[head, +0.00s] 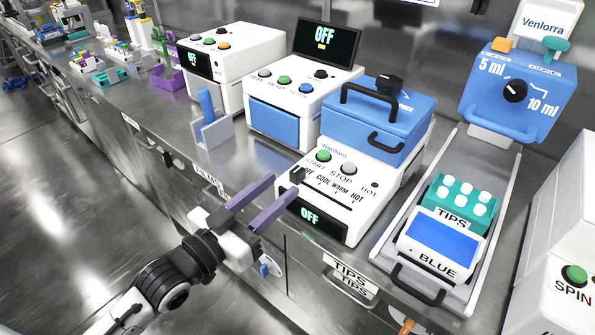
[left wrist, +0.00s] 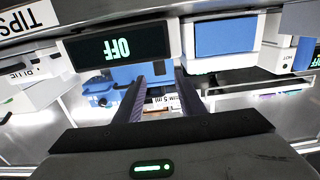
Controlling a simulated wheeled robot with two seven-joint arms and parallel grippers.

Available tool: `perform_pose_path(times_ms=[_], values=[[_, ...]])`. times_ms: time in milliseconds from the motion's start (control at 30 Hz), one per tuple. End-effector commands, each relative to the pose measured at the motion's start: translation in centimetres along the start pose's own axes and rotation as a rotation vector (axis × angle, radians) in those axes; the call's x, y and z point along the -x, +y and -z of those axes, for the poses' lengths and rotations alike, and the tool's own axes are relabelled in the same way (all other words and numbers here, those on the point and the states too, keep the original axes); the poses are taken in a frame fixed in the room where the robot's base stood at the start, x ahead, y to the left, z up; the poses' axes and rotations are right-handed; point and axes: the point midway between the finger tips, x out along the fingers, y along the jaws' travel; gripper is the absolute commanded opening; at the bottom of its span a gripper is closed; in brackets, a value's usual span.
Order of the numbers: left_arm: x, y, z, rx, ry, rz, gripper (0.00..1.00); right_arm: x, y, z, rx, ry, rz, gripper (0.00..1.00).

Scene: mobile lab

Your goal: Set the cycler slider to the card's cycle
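The cycler (head: 365,165) is a white box with a blue lid and black handle. Its front has a green START button, a STOP button, a row reading OFF, COOL, WARM, HOT, and a dark display (head: 310,216) reading OFF. The black slider knob (head: 297,175) appears to sit at the row's left, OFF end. My left gripper (head: 283,186) is open and empty, its purple fingers beside the cycler's front left corner, near the knob. In the left wrist view, an upside-down OFF display (left wrist: 118,47) shows beyond the open fingers (left wrist: 157,84). No cycle card can be made out. My right gripper is not in view.
A white device with a blue front (head: 280,117) stands left of the cycler. On the right are a tray (head: 461,300) with a BLUE-labelled block and TIPS rack, and a blue dial unit (head: 518,92). A blue upright piece (head: 208,110) stands on the counter.

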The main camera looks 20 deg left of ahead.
Motion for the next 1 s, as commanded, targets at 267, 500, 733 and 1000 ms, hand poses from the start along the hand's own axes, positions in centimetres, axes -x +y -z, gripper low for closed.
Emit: perform_pose_path(times_ms=[267,500,733,1000], values=[[-5.0,0.0,0.1,-0.001,0.0,0.001,0.36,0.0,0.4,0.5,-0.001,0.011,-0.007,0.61],[-7.0,0.0,-0.1,-0.001,-0.003,0.001,0.36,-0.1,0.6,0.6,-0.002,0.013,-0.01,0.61],[-7.2,0.0,-0.2,-0.001,-0.004,0.0,0.36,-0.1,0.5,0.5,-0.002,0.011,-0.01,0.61],[-7.2,0.0,-0.2,-0.001,-0.004,0.001,0.01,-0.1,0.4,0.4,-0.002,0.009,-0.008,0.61]])
